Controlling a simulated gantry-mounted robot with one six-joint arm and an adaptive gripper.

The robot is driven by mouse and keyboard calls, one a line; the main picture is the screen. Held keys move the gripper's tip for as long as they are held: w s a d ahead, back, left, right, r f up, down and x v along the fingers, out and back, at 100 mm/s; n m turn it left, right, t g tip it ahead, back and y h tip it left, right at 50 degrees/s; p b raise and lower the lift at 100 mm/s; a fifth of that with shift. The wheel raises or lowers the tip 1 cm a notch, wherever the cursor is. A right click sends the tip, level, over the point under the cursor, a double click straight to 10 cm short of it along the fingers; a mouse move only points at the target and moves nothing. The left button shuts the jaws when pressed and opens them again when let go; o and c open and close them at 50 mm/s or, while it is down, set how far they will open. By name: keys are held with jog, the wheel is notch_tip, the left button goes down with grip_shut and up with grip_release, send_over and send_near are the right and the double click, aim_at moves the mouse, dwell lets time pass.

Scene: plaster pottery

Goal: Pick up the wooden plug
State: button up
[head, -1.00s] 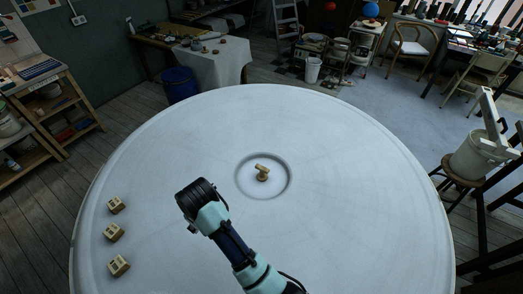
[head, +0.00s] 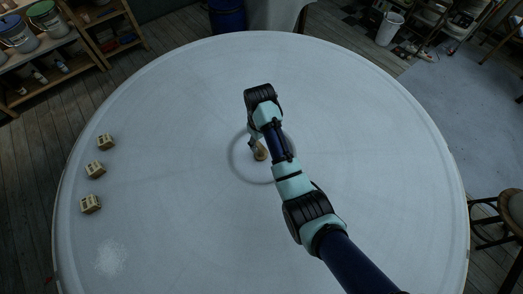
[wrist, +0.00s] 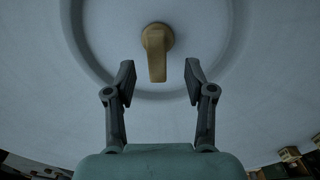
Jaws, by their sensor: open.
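The wooden plug (wrist: 157,52) is a tan peg with a round end and a bar-like handle. In the wrist view it sits inside the round recess at the table's centre, ahead of my gripper (wrist: 160,82). My gripper is open, its two dark fingers apart, with the handle's lower end between the fingertips or just beyond them; I cannot tell the depth. In the head view the plug (head: 261,154) is partly hidden by my arm, which reaches over the recess.
The large round white table (head: 350,110) is mostly clear. Its circular recess (head: 236,165) surrounds the plug. Three small beige blocks stand in a row near the left edge, the middle one (head: 95,170) among them. A stool (head: 492,218) stands beyond the right edge.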

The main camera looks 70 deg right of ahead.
aim_at(261, 147)
jog(key=f, duration=0.5)
jog(key=shift+d+b, duration=0.25)
jog(key=shift+b, duration=0.05)
grip_shut()
